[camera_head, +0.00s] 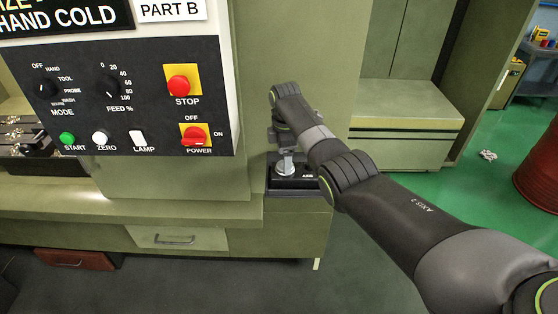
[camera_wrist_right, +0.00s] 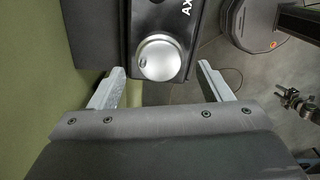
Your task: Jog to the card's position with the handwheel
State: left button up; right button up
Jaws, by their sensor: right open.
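The handwheel is a silver round knob (camera_head: 285,170) on a black box (camera_head: 300,184) at the machine's lower right corner. It shows whole in the right wrist view (camera_wrist_right: 160,58), with a small dimple on its face and white letters "AX" beside it. My right gripper (camera_head: 284,155) is above the knob, open and empty. In the wrist view its two pale fingers stand either side of the knob with gaps; I cannot tell how far its tips are above the box. No card with a position is readable; a white label (camera_head: 171,9) reads "PART B". My left gripper is out of view.
The control panel (camera_head: 115,100) with red STOP button (camera_head: 179,84), POWER switch (camera_head: 194,136) and dials is left of my right arm. A drawer (camera_head: 178,238) is below the ledge. A red drum (camera_head: 542,165) stands far right. Green floor is open at right.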

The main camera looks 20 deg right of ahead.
notch_tip(320, 180, down, 2)
jog(key=shift+f, duration=0.2)
jog(key=shift+d, duration=0.1)
jog(key=shift+c, duration=0.9)
jog(key=c, duration=0.8)
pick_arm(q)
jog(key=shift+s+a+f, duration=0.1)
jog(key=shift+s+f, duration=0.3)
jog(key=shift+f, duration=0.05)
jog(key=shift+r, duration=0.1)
